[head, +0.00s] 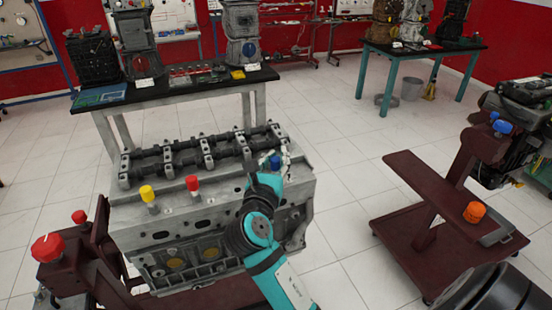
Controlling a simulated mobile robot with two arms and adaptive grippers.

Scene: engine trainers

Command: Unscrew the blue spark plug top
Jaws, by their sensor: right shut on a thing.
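The blue spark plug top (275,162) stands at the right end of the engine block's top face. My right gripper (267,181) reaches up from below to it and is shut on the plug; the fingers and wrist hide its lower part. Whether its thread is still in the block cannot be seen. A red spark plug top (192,183) and a yellow spark plug top (147,193) stand upright on the same face, to the left. The grey engine block (180,218) is on a dark red stand. My left gripper is not in view.
Dark camshafts (205,153) run along the block behind the plugs. A red knob (47,247) is on the stand at left. A dark red stand (440,190) with an orange knob is at right. A table with engine parts stands behind. Tiled floor lies clear between.

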